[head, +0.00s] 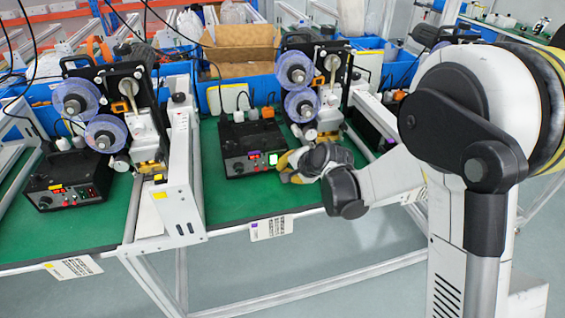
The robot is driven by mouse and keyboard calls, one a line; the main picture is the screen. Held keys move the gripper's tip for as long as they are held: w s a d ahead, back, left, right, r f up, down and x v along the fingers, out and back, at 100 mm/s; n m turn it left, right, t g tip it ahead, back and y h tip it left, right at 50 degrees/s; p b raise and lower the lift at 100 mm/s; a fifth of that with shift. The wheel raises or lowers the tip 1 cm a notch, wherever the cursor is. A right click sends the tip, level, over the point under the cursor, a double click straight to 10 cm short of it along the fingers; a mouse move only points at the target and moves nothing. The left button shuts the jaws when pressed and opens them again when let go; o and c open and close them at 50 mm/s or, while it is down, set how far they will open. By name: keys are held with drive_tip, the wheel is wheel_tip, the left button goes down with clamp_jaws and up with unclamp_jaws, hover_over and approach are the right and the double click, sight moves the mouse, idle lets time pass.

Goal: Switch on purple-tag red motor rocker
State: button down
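A black control box (240,142) stands on the green bench top in the middle of the head view. A small purple tag (254,154) sits on its front panel. Small red marks show on the panel below and beside the tag; the red motor rocker itself is too small to make out, and so is its position. A small white item (272,159) shows at the panel's right end. My gripper (285,169) is at the front right of this box, close to the panel. I cannot tell whether it touches the panel or whether its fingers are apart.
A similar black box (68,183) with a yellow tag stands on the left bench. A white frame rail (185,165) separates the two stations. Blue bins and a cardboard box (240,45) are behind.

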drive_tip(key=shift+w+a, duration=0.1)
drive_tip(key=shift+w, duration=0.15)
drive_tip(key=shift+s, duration=0.1)
idle(0.4)
drive_tip(key=shift+s+d, duration=0.2)
drive_tip(key=shift+s, duration=0.45)
drive_tip(key=shift+s+d+r, duration=0.15)
drive_tip(key=shift+s+d, duration=0.1)
drive_tip(key=shift+s, duration=0.55)
drive_tip(key=shift+s+d+r, duration=0.15)
drive_tip(key=shift+s+d, duration=0.05)
drive_tip(key=shift+s, duration=0.6)
drive_tip(key=shift+s+d+r, duration=0.15)
drive_tip(key=shift+s+d, duration=0.1)
drive_tip(key=shift+s, duration=0.55)
